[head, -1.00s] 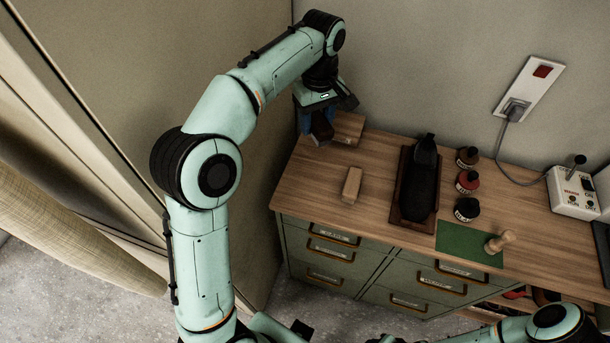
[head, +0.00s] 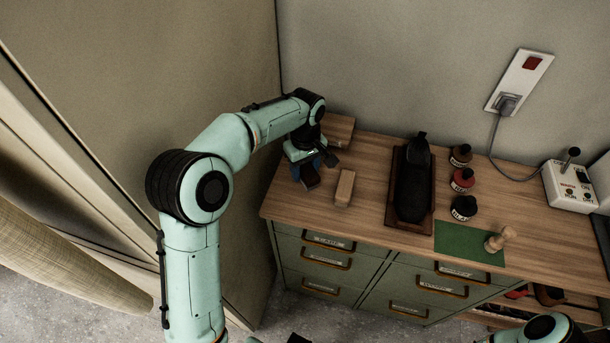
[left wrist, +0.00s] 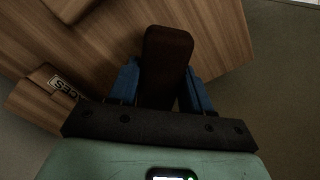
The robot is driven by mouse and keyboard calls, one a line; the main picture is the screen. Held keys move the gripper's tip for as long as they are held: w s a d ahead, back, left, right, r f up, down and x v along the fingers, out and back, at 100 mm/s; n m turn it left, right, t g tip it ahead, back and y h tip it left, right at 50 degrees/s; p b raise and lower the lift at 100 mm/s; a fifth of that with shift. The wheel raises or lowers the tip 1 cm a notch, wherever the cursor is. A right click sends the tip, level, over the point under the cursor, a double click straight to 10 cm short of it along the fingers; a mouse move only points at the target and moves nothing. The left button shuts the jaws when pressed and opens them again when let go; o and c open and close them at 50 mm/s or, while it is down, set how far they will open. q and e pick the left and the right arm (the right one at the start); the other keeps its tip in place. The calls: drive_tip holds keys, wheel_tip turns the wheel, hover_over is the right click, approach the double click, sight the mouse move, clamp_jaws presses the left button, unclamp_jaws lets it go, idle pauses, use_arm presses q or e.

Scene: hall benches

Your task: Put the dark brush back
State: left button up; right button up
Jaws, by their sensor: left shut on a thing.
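My left gripper (head: 308,172) is shut on the dark brush (head: 311,184) at the left end of the wooden bench top. In the left wrist view the brush (left wrist: 167,55) is a dark brown, round-ended block between the blue fingers of the gripper (left wrist: 162,88). Its underside is hidden, and I cannot tell whether it touches the bench. A lighter wooden block (head: 345,188), perhaps another brush, lies just right of the gripper. Part of my right arm shows at the lower right, but its gripper is out of view.
A wooden box (head: 340,131) stands behind the gripper; its label shows in the left wrist view (left wrist: 58,86). A black shoe (head: 412,180) sits on a dark tray (head: 391,205). Several small jars (head: 462,180), a green mat (head: 462,240) and a control box (head: 572,188) are farther right.

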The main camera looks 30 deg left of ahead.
sight(305, 176)
use_arm(q)
drive_tip(key=shift+f, duration=1.55)
use_arm(e)
drive_tip(key=shift+s+f, duration=0.1)
drive_tip(key=shift+f, duration=0.1)
use_arm(q)
drive_tip(key=shift+f, duration=0.15)
drive_tip(key=o, duration=0.9)
drive_tip(key=shift+o, duration=0.2)
drive_tip(key=shift+r, duration=0.3)
wheel_tip(305, 176, up, 12)
drive_tip(key=shift+f+p, duration=0.1)
drive_tip(key=shift+p, duration=0.75)
use_arm(e)
drive_tip(key=shift+w+r, duration=0.35)
drive_tip(key=shift+r, duration=0.2)
drive_tip(key=shift+w+r, duration=0.3)
drive_tip(key=shift+r, duration=0.25)
